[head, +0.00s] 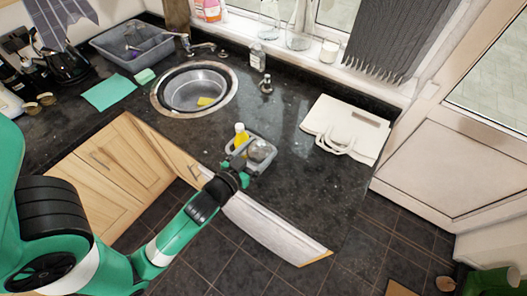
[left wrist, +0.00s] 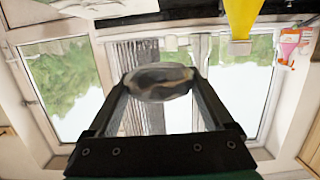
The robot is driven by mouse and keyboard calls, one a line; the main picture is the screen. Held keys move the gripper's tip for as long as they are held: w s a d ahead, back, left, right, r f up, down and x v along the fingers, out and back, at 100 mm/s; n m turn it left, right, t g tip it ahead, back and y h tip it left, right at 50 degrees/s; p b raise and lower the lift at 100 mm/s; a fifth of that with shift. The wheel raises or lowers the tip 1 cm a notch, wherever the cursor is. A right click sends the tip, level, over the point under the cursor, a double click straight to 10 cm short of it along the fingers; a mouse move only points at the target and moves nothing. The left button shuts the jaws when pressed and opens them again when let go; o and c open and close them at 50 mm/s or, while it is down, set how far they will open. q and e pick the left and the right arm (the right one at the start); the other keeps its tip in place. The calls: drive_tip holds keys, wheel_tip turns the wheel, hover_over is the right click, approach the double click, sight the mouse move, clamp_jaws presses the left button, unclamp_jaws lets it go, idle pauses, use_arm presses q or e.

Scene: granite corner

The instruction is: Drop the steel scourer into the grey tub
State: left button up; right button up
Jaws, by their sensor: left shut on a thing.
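The steel scourer (head: 258,151) is a roundish grey metal piece held between the fingers of my left gripper (head: 260,150). In the left wrist view the scourer (left wrist: 160,84) sits between the two dark fingertips (left wrist: 160,80). My left gripper is shut on it, near the counter's front edge; its exact height above the counter is hard to tell. The grey tub (head: 112,50) is a wide open basin at the back left, beyond the sink, with several items in it. The gripper is well to its right and nearer. My right gripper is in neither view.
A green cloth (head: 108,92) lies before the tub. A white bag (head: 345,128) lies right; the counter between is clear.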

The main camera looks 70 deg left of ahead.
use_arm(q)
drive_tip(key=shift+w+a+f+b, duration=0.3)
drive_tip(key=shift+w+a+f, duration=0.3)
drive_tip(key=shift+f, duration=0.9)
drive_tip(key=shift+w+a+f+b, duration=0.3)
drive_tip(key=shift+w+a+f, duration=0.35)
drive_tip(key=shift+f, duration=0.9)
drive_tip(key=shift+w+a+f+b, duration=0.4)
drive_tip(key=shift+a+f, duration=0.35)
drive_tip(key=shift+f, duration=0.75)
drive_tip(key=shift+f, duration=0.1)
drive_tip(key=shift+f+b, duration=0.55)
drive_tip(key=shift+b, duration=0.05)
